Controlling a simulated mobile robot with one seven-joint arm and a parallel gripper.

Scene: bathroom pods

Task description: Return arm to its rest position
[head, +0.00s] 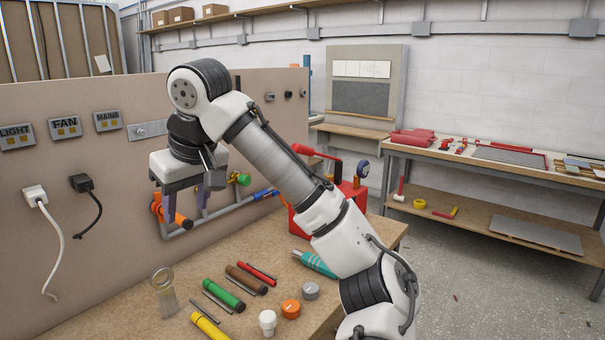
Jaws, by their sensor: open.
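My white and grey arm rises from the bottom right, reaches up and left, and bends down at its far end. My gripper (183,213) hangs in front of the beige panel (110,215), pointing down. It is open, and I see nothing between its fingers. Grey pipework (220,214) with an orange part (172,212), a green knob (243,179) and a blue-handled part (265,194) lies behind and beside the fingers. I cannot tell whether the fingers touch it. The arm hides part of the panel and the red equipment.
The wooden bench (130,318) holds green (223,294), brown (246,279) and yellow (208,326) cylinders, caps and a teal-handled tool (315,263). Red equipment (352,190) stands behind my arm. A workbench (490,162) is at right. Open floor (480,270) lies right of my arm.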

